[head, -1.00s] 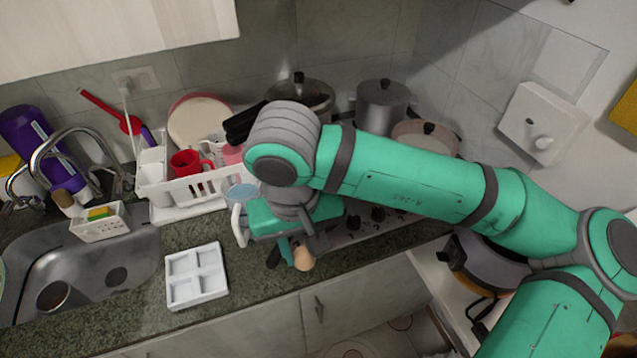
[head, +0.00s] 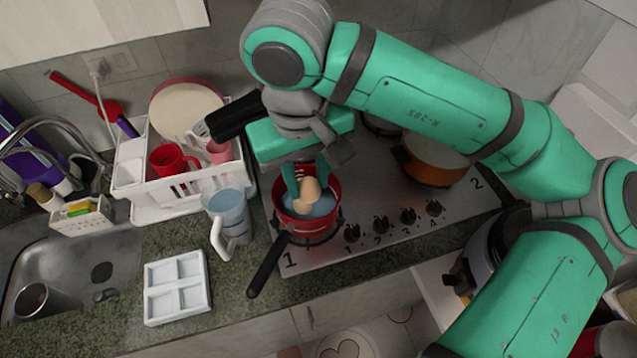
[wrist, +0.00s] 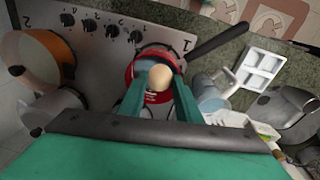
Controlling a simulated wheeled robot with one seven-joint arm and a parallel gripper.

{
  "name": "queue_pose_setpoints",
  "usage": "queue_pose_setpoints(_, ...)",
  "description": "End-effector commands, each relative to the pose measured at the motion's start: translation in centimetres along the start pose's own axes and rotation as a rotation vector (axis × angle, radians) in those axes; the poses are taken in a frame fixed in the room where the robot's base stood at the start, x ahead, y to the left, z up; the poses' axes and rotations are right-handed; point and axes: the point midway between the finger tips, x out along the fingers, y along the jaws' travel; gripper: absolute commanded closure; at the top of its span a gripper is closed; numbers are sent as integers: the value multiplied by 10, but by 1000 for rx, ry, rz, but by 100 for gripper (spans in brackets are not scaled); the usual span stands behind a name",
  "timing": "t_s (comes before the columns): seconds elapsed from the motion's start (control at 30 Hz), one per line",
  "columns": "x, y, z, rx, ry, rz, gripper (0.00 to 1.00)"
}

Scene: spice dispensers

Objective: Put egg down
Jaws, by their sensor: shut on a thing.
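My gripper (head: 307,177) is shut on a light brown egg (head: 311,189). It holds the egg over a red saucepan (head: 279,206) with bluish water in it, at the left front of the stove. A paler rounded shape shows just below the egg in the head view; I cannot tell if it is a second egg or a reflection. In the wrist view the egg (wrist: 158,76) sits between the fingertips, in front of the pan (wrist: 130,72). Whether the egg touches the water is unclear.
A blue-tinted pitcher (head: 229,214) stands left of the pan. The pan's black handle (head: 268,268) points toward the front edge. A white four-part tray (head: 177,287) lies on the counter. A dish rack (head: 140,212) stands behind, and an orange pot (head: 432,165) sits to the right.

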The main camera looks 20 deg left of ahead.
Motion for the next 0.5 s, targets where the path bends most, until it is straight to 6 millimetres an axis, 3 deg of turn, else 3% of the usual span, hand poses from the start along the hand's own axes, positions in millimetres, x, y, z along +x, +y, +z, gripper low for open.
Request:
queue_pose_setpoints(0.3,51,26,-30,7,-1,-1,91)
queue_pose_setpoints(0.5,63,32,-36,6,0,0,91)
